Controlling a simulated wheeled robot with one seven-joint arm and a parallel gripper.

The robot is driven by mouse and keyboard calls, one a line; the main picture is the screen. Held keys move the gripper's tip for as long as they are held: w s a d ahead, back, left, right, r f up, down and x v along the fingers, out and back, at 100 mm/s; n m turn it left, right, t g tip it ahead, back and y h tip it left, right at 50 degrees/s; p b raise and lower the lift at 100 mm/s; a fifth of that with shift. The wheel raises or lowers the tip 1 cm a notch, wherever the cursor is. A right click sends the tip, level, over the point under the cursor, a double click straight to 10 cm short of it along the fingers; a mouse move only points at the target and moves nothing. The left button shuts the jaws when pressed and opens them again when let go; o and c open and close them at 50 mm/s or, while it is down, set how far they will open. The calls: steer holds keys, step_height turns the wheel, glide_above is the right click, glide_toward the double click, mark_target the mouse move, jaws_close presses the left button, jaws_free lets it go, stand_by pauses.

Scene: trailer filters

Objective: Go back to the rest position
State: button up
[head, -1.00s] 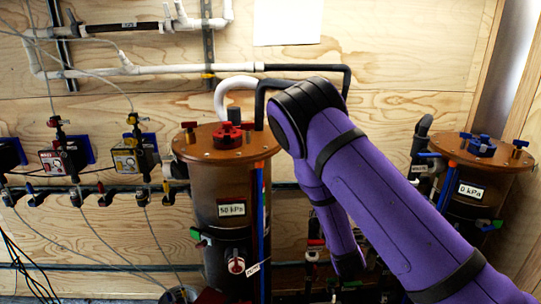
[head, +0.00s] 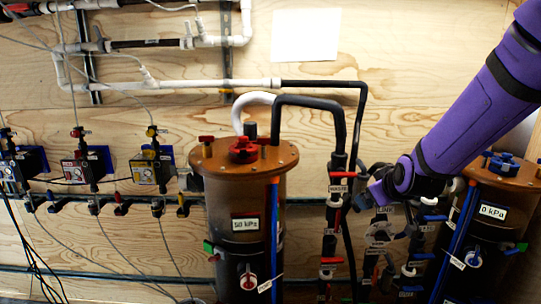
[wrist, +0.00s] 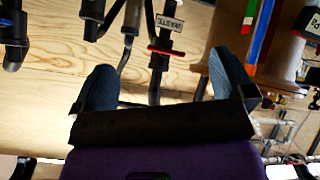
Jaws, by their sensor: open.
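My purple arm reaches in from the upper right in the head view. My gripper (head: 366,196) is at its lower end, in front of the labelled valves between the two filter tanks. In the wrist view my gripper (wrist: 160,78) has its two blue-grey fingers spread wide, with nothing between them. A pipe with a red-handled valve (wrist: 166,51) and a label shows beyond the gap between the fingers. It cannot be told how far it is from the fingertips.
The left filter tank (head: 245,215), reading 50 kPa, has a red top fitting. The right tank (head: 490,210), reading 0 kPa, is partly behind my arm. Several labelled valves (head: 333,225) stand between them. Small pumps (head: 85,165) hang on the left wall. Pipes run along the plywood wall.

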steer(key=s+d+r+m+g, duration=0.1)
steer(key=s+r, duration=0.3)
steer(key=s, duration=0.6)
steer(key=s+d+r+m+g, duration=0.1)
steer(key=s+r, duration=0.3)
steer(key=s, duration=0.6)
steer(key=s+d+r+m+g, duration=0.1)
steer(key=s+r+m+g, duration=0.2)
steer(key=s, duration=0.7)
steer(key=shift+r, duration=0.9)
